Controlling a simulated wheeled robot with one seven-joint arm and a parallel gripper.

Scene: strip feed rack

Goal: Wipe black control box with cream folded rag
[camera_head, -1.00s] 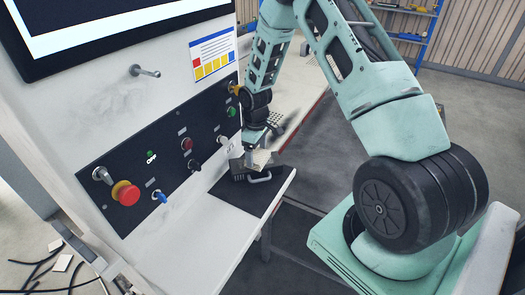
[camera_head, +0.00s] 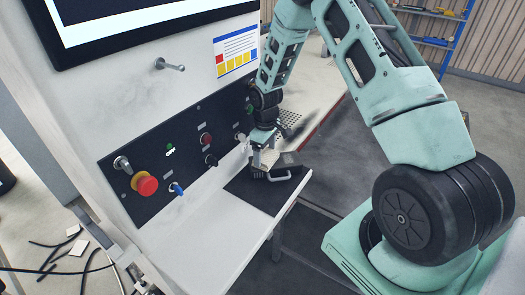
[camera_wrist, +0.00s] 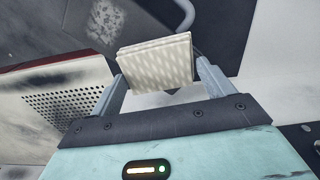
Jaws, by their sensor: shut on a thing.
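The black control box (camera_head: 290,160), dark with a pale handle, sits on a dark mat on the white shelf below the panel. My gripper (camera_head: 262,160) is shut on the cream folded rag (camera_head: 266,157) at the box's left part. In the wrist view the patterned rag (camera_wrist: 155,62) is pinched between the two fingers and hides part of the box (camera_wrist: 105,25). A pale dusty smudge shows on the box there. I cannot tell whether the rag touches the box.
The dark mat (camera_head: 262,197) covers the shelf's far end; the nearer white shelf (camera_head: 205,235) is clear. The panel with a red stop button (camera_head: 147,186), switches and a blue key stands close on the left. A perforated plate (camera_wrist: 60,105) lies beyond.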

